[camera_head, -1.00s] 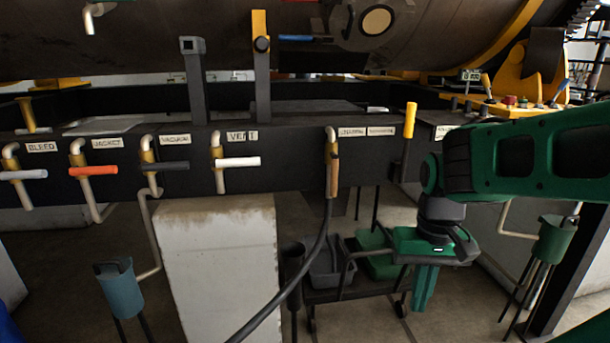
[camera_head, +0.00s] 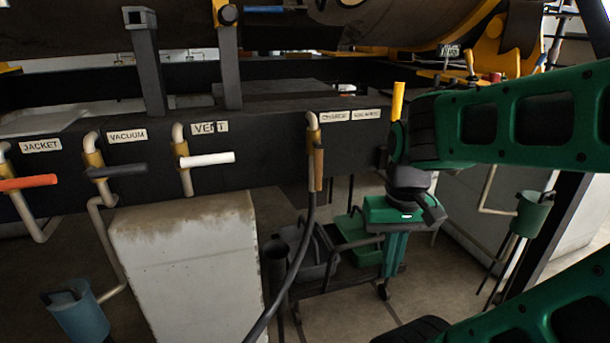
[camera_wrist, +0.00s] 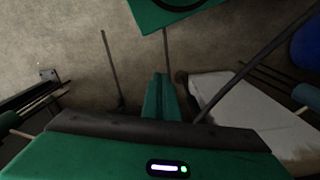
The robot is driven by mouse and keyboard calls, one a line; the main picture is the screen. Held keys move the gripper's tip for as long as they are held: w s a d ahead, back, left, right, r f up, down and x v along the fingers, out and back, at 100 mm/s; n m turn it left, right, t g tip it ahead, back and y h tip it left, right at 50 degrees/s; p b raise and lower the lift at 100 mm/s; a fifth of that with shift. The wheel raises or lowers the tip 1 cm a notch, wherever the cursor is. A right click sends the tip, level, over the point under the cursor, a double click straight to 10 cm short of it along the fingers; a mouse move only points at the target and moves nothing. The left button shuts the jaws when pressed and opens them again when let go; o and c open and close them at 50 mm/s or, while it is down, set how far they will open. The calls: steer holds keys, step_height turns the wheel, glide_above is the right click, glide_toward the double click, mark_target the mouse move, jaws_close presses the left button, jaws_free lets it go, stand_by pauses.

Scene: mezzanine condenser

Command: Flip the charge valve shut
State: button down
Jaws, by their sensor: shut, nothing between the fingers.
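The charge valve (camera_head: 313,137) is on the dark rail, below the left part of the label strip reading CHARGE (camera_head: 335,116). It has a brass body and a tan-brown lever (camera_head: 319,170) that hangs straight down, along the pipe. A black hose runs down from it. My gripper (camera_head: 392,270) is to the right of the valve and lower, pointing down, apart from the lever. Its green fingers are shut and empty. They also show in the wrist view (camera_wrist: 160,95), where I cannot make out the valve.
The vent valve (camera_head: 207,159), vacuum valve (camera_head: 117,170) and jacket valve (camera_head: 28,182) have crosswise levers to the left. A yellow upright handle (camera_head: 397,101) stands close by my arm. A concrete block (camera_head: 190,270) and a cart with bins (camera_head: 318,262) are below the rail.

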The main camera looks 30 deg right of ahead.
mark_target(317, 166)
steer(key=w+d+r+n+t+h, duration=0.1)
steer(key=w+r+h, duration=0.15)
steer(key=w, duration=0.55)
steer(key=w+d+r+n+h, duration=0.1)
steer(key=w+d+r, duration=0.15)
steer(key=w, duration=0.55)
steer(key=w+a+r+n+t+h, duration=0.1)
steer(key=w+a+r, duration=0.2)
steer(key=w, duration=0.5)
steer(key=w+a+r+n+t+h, duration=0.1)
steer(key=w+a+r+t, duration=0.1)
steer(key=w+a, duration=0.3)
steer(key=w+r, duration=0.1)
steer(key=w, duration=0.2)
steer(key=shift+w+a+h, duration=0.15)
steer(key=shift+w+h, duration=0.1)
steer(key=shift+h, duration=0.1)
steer(key=w+d+f, duration=0.3)
steer(key=d+f, duration=0.5)
steer(key=d, duration=0.1)
